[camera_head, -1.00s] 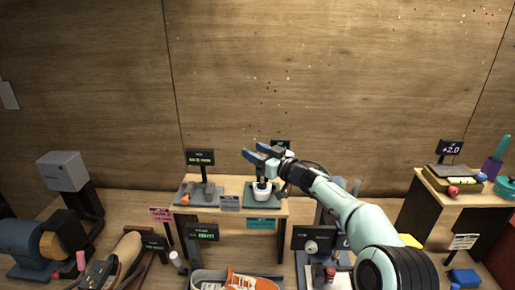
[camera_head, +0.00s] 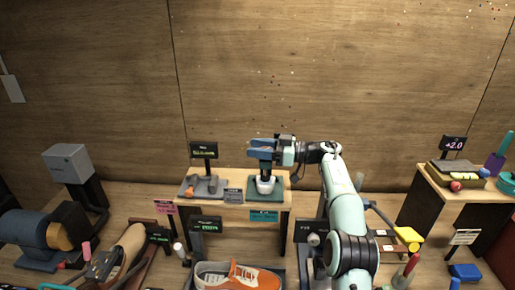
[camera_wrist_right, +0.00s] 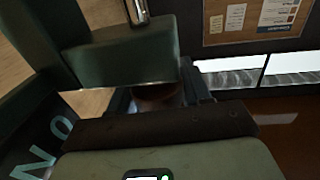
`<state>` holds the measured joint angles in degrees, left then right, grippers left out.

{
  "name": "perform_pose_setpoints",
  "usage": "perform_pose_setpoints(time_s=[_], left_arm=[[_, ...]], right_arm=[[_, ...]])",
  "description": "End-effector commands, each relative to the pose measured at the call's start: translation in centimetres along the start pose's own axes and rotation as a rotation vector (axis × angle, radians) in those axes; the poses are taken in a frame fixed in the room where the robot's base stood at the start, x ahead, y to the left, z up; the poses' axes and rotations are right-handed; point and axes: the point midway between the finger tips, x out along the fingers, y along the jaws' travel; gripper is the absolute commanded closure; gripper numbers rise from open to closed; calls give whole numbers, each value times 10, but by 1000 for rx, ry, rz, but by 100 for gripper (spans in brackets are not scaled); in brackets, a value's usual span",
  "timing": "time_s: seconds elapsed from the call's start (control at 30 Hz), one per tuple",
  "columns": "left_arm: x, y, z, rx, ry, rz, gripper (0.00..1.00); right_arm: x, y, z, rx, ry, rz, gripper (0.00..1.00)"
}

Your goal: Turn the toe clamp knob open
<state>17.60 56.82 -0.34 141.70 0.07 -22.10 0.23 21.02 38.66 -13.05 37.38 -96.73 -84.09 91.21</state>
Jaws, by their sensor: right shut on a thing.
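My right gripper (camera_head: 262,150) is level above the small green-based stand (camera_head: 254,196) on the raised wooden shelf. Its blue fingers are shut around the stand's dark top, which they mostly cover. A white cup-like part (camera_head: 265,185) shows just below the fingers. I cannot make out the toe clamp knob clearly; the fingers may hide it. In the right wrist view, a dark green block (camera_wrist_right: 120,55) fills the upper left and a brown rounded piece (camera_wrist_right: 157,92) shows dimly between dark parts. My left gripper is not in view.
A grey device with an orange part (camera_head: 185,199) stands left of the stand on the shelf. Small display signs (camera_head: 204,150) rise nearby. A yellow-ended lever (camera_head: 408,235) is right of my arm.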

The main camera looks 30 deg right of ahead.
Motion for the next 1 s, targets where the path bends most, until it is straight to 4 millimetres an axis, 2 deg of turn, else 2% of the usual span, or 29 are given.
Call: perform_pose_setpoints(time_s=[0.1, 0.97, 1.0], left_arm=[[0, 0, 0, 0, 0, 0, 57], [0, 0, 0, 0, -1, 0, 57], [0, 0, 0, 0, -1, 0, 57]], right_arm=[[-5, 6, 5, 2, -9, -13, 83], [-4, -3, 8, 2, -20, -93, 83], [-4, -3, 8, 3, -20, -93, 49]])
